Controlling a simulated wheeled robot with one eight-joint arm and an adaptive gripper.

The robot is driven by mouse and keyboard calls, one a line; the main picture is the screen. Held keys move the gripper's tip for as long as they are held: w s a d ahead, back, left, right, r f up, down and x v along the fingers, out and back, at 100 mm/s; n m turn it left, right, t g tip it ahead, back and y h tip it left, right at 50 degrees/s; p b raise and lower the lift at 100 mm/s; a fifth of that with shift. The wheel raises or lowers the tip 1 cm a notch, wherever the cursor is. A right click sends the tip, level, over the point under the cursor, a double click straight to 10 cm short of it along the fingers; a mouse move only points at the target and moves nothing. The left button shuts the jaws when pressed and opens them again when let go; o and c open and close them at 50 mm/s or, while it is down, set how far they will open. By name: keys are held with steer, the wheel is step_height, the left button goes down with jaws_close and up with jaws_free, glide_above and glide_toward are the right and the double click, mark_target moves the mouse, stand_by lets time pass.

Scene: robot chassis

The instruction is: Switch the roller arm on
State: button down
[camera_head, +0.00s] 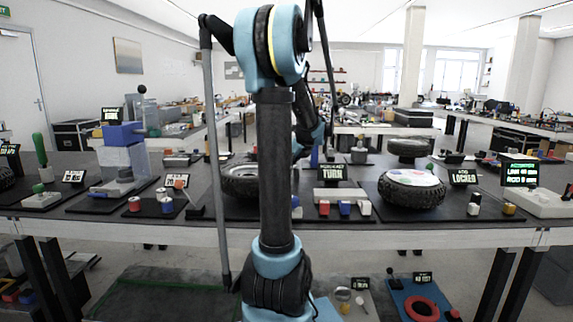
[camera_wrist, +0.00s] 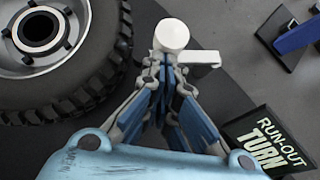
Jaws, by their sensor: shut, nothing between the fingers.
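My gripper (camera_wrist: 167,65) is shut and empty in the wrist view. Its fingertips are at the near edge of a white round-topped piece (camera_wrist: 172,35), and I cannot tell if they touch it. A short white bar (camera_wrist: 200,58) sticks out to the right just beside the fingertips. These may be parts of the roller arm, but I cannot be sure. A dark sign reading "RUN-OUT TURN" (camera_wrist: 268,140) stands at the lower right; it also shows in the head view (camera_head: 332,172).
A tyre on a pale wheel (camera_wrist: 85,75) lies close on the left in the wrist view; its left part shows in the head view (camera_head: 238,180). A blue block (camera_wrist: 298,38) is at the upper right. Another tyre (camera_head: 411,190) lies farther right on the bench.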

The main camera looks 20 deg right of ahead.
steer(key=shift+w+a, duration=0.1)
steer(key=shift+a, duration=0.1)
stand_by(0.6)
steer(key=s+f+v, duration=0.2)
steer(key=v, duration=1)
steer(key=shift+s+r, duration=0.3)
steer(key=shift+a, duration=0.2)
